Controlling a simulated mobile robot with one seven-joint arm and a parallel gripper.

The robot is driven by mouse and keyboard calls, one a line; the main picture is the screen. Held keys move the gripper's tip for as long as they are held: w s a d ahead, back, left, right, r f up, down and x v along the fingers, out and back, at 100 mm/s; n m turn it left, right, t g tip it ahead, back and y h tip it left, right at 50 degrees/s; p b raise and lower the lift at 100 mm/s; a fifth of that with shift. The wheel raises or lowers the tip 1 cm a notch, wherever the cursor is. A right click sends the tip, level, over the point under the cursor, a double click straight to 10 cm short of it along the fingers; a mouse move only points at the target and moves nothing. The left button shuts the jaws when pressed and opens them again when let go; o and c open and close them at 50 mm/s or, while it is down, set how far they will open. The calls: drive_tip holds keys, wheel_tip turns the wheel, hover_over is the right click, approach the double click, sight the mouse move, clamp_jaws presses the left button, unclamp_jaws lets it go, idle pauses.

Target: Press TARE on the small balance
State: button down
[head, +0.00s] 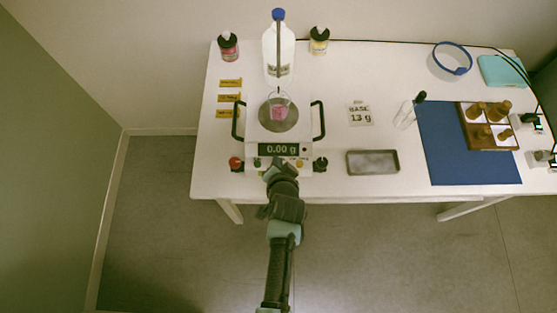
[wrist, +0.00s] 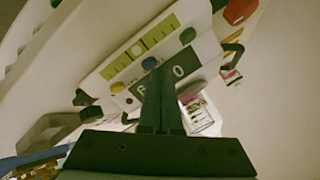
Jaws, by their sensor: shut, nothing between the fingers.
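My gripper (head: 277,166) is shut and empty at the balance's front edge, covering part of the front panel. I cannot read which is TARE or tell contact.
Black side handles (head: 319,120) flank the balance. A blue-capped bottle (head: 278,50) stands behind it. A grey tray (head: 372,162) and a card reading BASE 13 g (head: 360,114) lie right. A wooden rack of brown bottles (head: 487,125) is on a blue mat (head: 445,160).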

drive_tip(key=shift+r, duration=0.5)
drive_tip(key=shift+p, duration=0.3)
wheel_tip(320, 180, up, 5)
drive_tip(key=p, duration=0.4)
drive_tip(key=shift+p, duration=0.3)
